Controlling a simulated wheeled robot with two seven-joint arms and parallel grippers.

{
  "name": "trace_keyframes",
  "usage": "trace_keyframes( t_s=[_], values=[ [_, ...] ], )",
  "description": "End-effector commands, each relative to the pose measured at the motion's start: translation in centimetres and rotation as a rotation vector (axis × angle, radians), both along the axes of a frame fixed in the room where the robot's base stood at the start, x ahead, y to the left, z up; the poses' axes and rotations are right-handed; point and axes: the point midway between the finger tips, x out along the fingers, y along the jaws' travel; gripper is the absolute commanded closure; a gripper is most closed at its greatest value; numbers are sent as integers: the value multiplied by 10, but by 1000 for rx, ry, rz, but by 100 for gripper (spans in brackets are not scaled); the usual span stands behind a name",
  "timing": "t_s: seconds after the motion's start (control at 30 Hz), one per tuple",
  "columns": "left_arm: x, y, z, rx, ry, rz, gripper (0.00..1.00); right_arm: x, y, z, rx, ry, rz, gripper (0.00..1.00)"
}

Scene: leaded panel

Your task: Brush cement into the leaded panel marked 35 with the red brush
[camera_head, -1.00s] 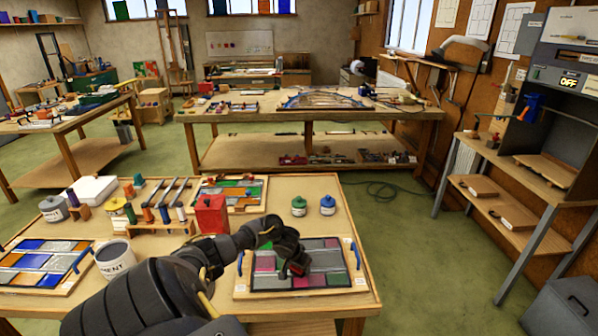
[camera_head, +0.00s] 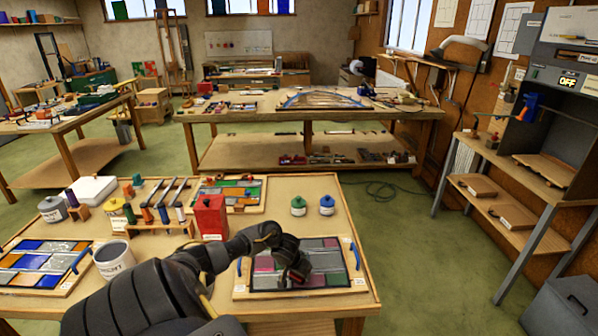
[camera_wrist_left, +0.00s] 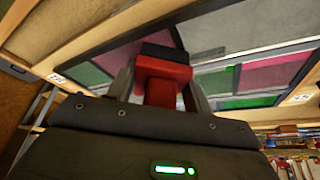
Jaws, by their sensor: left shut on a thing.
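The leaded panel (camera_head: 330,262) with pink, grey and green panes lies on a wooden board at the right of the near table. Small white labels sit on its board, but I cannot read their numbers surely. My left gripper (camera_head: 297,270) is over the middle of this panel, shut on the red brush (camera_wrist_left: 163,80). In the left wrist view the brush is a red block with a dark end, between the fingers and against the panel (camera_wrist_left: 270,75). Whether the bristles touch the glass is hidden. The cement tin (camera_head: 114,262) stands open at the left. My right gripper is out of view.
A blue and orange panel (camera_head: 40,265) lies at the left and another panel (camera_head: 235,193) behind. A red container (camera_head: 210,217), a tool rack (camera_head: 160,222) and two small jars (camera_head: 299,206) stand on the table.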

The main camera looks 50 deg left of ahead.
Motion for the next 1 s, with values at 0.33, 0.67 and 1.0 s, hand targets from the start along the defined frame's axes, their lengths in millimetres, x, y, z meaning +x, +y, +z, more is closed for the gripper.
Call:
trace_keyframes(
  t_s=[0.33, 0.67, 1.0],
  values=[
    [-8, -12, -1, -2, 2, -3, 71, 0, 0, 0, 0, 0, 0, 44],
    [-17, -26, -1, -1, 1, -1, 71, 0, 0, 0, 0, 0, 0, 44],
    [-18, -25, -1, 0, 1, -1, 71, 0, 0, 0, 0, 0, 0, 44]
  ],
)
